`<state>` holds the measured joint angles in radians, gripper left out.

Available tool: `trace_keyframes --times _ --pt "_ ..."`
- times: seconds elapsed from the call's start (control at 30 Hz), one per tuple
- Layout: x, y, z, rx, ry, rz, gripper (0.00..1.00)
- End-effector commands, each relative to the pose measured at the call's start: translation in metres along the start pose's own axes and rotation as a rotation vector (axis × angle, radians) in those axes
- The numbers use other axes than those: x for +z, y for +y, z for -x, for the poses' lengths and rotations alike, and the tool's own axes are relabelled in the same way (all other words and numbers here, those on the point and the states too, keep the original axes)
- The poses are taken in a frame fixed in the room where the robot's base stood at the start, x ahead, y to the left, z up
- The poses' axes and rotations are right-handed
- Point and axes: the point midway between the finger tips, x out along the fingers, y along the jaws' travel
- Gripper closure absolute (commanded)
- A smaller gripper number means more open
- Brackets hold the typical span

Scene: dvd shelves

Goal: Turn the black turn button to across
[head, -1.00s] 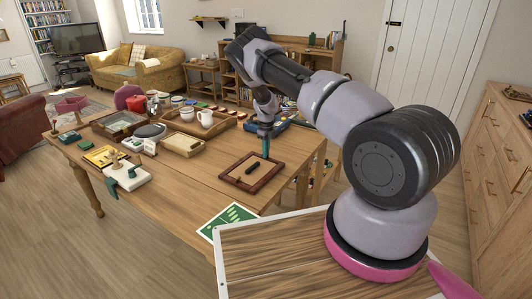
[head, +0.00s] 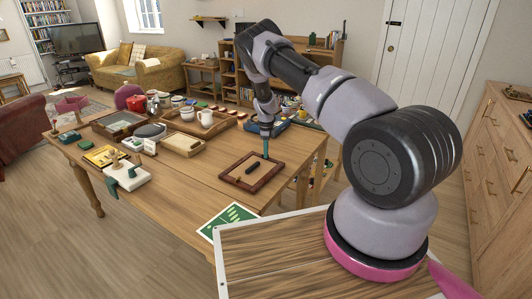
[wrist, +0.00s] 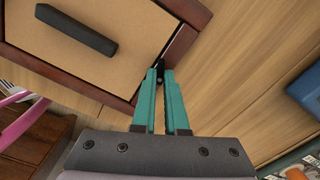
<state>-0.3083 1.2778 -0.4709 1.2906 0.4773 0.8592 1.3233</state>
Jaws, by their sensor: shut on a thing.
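A framed board (head: 228,178) with a dark red-brown rim and tan backing lies flat on the wooden table. My gripper (head: 265,157) reaches down to the rim's far right corner. In the wrist view, the teal fingers of my gripper (wrist: 160,74) are nearly together on a small dark piece at the frame's edge, which looks like the black turn button (wrist: 160,63). The fingers hide most of it, so I cannot tell its exact angle. A larger black bar (wrist: 76,29) lies on the tan backing, apart from the fingers; it also shows in the head view (head: 251,168).
A green-and-white card (head: 228,219) lies at the table's near edge. A wooden tray with a mug (head: 206,118), a tan box (head: 182,144) and several small items stand to the left. A blue container (wrist: 306,92) is at the right in the wrist view. Bare table surrounds the frame.

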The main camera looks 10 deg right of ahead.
Motion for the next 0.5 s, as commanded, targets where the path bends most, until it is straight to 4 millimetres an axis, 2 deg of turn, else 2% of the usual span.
trace_keyframes --times 0.5 --pt "-0.0004 0.0011 0.0008 -0.001 -0.002 0.489 1.00"
